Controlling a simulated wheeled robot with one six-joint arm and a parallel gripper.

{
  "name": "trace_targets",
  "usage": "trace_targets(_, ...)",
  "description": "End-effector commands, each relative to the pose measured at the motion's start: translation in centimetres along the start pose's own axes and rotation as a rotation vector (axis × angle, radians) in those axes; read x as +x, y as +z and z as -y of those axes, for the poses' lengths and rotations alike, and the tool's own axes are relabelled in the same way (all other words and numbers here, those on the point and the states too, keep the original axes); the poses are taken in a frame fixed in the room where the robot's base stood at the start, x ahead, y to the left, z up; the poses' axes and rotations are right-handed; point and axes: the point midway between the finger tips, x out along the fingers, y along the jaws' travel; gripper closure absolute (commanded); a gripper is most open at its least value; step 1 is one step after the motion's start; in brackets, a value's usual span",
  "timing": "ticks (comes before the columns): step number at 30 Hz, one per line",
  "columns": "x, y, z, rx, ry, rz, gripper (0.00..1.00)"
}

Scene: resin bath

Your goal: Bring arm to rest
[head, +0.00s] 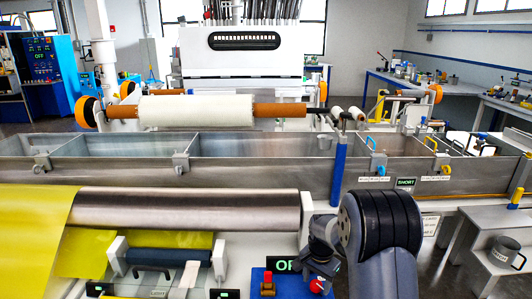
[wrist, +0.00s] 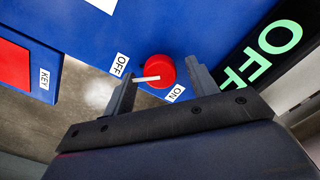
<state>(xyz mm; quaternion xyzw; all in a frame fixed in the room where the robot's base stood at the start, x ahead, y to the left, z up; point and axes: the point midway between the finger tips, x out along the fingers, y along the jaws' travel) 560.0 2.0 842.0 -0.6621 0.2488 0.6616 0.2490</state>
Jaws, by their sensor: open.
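My gripper (wrist: 158,74) is open in the wrist view, with one finger on each side of a round red knob (wrist: 161,68). I cannot tell whether the fingers touch it. The knob has a white pointer toward the left finger, on the side of the OFF label (wrist: 120,64). An ON label (wrist: 175,94) is at its lower right. The knob sits on a blue panel (wrist: 95,28). In the head view my gripper (head: 322,264) reaches down over the same blue panel (head: 290,285), and the red knob (head: 317,286) shows partly below it.
A display reading OFF (wrist: 270,50) stands beside the panel. A red block (wrist: 12,55) with a KEY label is at the left. The head view shows a metal roller (head: 190,210) with yellow sheet (head: 35,220), a long steel bath (head: 255,175) behind, and a blue post (head: 338,170) near my arm.

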Motion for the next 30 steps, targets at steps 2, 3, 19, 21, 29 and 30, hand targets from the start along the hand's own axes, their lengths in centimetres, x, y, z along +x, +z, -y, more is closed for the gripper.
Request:
trace_targets(2,-0.15,0.01,-0.02,-0.060,0.000,0.001,0.45)
trace_targets(3,-0.16,0.01,-0.02,-0.092,0.001,0.001,0.45)
trace_targets(19,-0.22,0.02,-0.06,-0.517,0.001,0.002,0.45)
trace_targets(21,-0.23,0.02,-0.07,-0.572,0.001,0.002,0.45)
trace_targets(29,-0.29,0.02,-0.08,-0.782,0.001,0.002,0.45)
trace_targets(30,-0.28,0.01,-0.08,-0.813,0.001,0.002,0.45)
